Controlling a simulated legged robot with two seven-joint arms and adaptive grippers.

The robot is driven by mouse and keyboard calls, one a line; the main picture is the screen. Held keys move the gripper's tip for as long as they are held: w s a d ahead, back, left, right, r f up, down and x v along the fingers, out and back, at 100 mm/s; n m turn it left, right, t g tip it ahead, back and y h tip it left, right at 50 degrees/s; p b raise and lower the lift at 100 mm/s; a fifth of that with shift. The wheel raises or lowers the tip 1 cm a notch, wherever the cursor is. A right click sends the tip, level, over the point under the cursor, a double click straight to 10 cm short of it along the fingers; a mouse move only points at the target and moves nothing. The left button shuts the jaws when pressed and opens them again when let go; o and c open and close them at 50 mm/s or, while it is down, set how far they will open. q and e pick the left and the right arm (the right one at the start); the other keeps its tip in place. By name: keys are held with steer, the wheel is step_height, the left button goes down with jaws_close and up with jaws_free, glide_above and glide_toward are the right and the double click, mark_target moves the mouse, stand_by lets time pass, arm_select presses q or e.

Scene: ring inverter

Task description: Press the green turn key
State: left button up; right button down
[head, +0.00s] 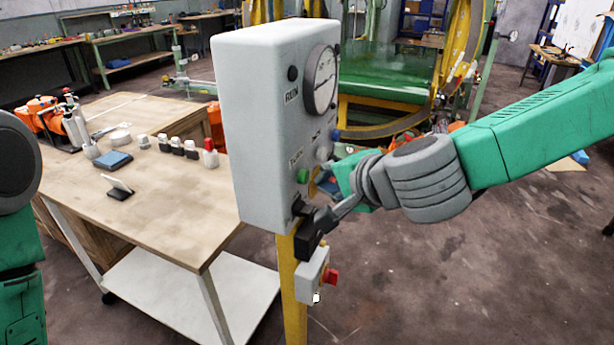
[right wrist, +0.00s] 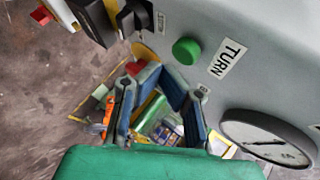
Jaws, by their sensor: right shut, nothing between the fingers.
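The green turn key (head: 302,176) is a round green button low on the face of the grey control box (head: 262,130). In the right wrist view the green button (right wrist: 187,51) sits beside a white TURN label (right wrist: 228,58). My right gripper (head: 326,181) is in front of the box face, just to the right of the button. In the right wrist view its blue-padded fingers (right wrist: 163,72) are shut and empty, with their tips just below the button. I cannot tell whether they touch the panel. My left gripper is out of view.
A dial gauge (head: 321,79) is higher on the box. A black switch block (head: 308,232) juts out below the button, and a red knob (head: 331,277) is lower on the yellow post (head: 290,290). A wooden table (head: 150,215) with small items stands at left.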

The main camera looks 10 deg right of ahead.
steer(key=shift+a, duration=0.15)
steer(key=shift+w+a, duration=0.2)
steer(key=shift+a, duration=0.1)
steer(key=shift+w+a+p, duration=0.25)
steer(key=shift+a+p, duration=0.1)
steer(key=shift+a, duration=0.05)
stand_by(0.8)
steer(key=shift+s+d+r, duration=0.1)
steer(key=shift+d, duration=0.1)
steer(key=shift+s+d, duration=0.4)
steer(key=shift+d, duration=0.15)
steer(key=shift+s+d+p, duration=0.2)
steer(key=shift+s+d, duration=0.25)
steer(key=shift+d, duration=0.25)
steer(key=shift+s+d+p, duration=0.15)
steer(key=shift+s+d, duration=0.35)
steer(key=shift+d, duration=0.25)
steer(key=shift+s+d+p, duration=0.2)
steer(key=shift+s+d, duration=0.25)
steer(key=shift+d, duration=0.25)
